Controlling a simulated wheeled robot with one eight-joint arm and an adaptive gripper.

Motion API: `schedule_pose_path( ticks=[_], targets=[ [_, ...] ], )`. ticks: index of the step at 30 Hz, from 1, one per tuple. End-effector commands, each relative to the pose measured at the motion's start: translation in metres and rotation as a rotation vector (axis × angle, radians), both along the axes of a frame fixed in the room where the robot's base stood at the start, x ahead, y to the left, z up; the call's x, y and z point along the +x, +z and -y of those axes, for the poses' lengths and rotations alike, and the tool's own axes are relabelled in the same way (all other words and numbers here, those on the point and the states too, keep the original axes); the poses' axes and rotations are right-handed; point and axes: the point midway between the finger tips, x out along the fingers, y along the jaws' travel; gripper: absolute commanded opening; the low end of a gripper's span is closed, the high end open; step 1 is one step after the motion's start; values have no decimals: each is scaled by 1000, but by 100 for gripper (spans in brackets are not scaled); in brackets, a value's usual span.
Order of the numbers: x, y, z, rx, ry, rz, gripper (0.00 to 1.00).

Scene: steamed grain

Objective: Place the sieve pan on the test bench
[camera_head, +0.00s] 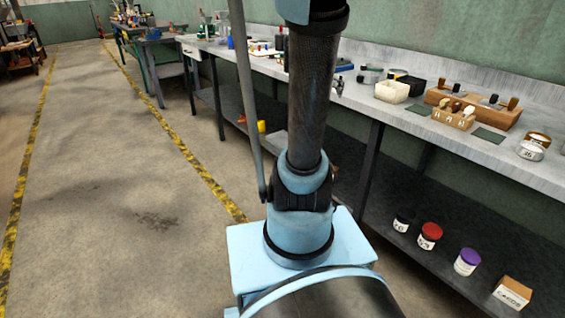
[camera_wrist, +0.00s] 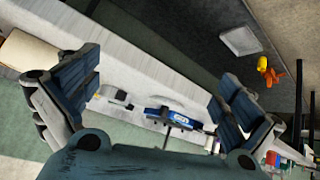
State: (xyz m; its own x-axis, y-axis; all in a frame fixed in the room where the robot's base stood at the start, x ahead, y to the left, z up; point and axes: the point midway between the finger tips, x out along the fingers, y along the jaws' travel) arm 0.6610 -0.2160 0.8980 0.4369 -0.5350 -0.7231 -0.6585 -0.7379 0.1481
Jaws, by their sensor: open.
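A long grey bench (camera_head: 345,97) runs along the green wall on the right in the head view. A round, shallow metal pan with a label (camera_head: 530,151) sits near its right end, with a brown-topped round piece (camera_head: 539,138) close behind. Either may be the sieve pan; I cannot tell which. My gripper (camera_wrist: 155,88) is open in the wrist view, its two blue fingers wide apart with nothing held between them. The bench top shows beyond the fingers, tilted, with a blue labelled object (camera_wrist: 168,117) on it. My gripper is outside the head view.
A wooden block rack (camera_head: 472,107), dark green mats (camera_head: 489,135) and a cream tub (camera_head: 391,92) stand on the bench. Its lower shelf holds a red-lidded jar (camera_head: 429,236), a purple-lidded jar (camera_head: 467,262) and a small box (camera_head: 513,292). The floor to the left is clear.

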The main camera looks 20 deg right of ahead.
Motion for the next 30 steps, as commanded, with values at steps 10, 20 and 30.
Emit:
schedule_pose_path(
  ticks=[10, 20, 30],
  targets=[
    [-101, -58, -110, 149, 268, -229, 100],
    [-196, -115, -192, 282, 566, -419, 100],
    [-230, -135, -217, 330, 689, -484, 100]
  ],
)
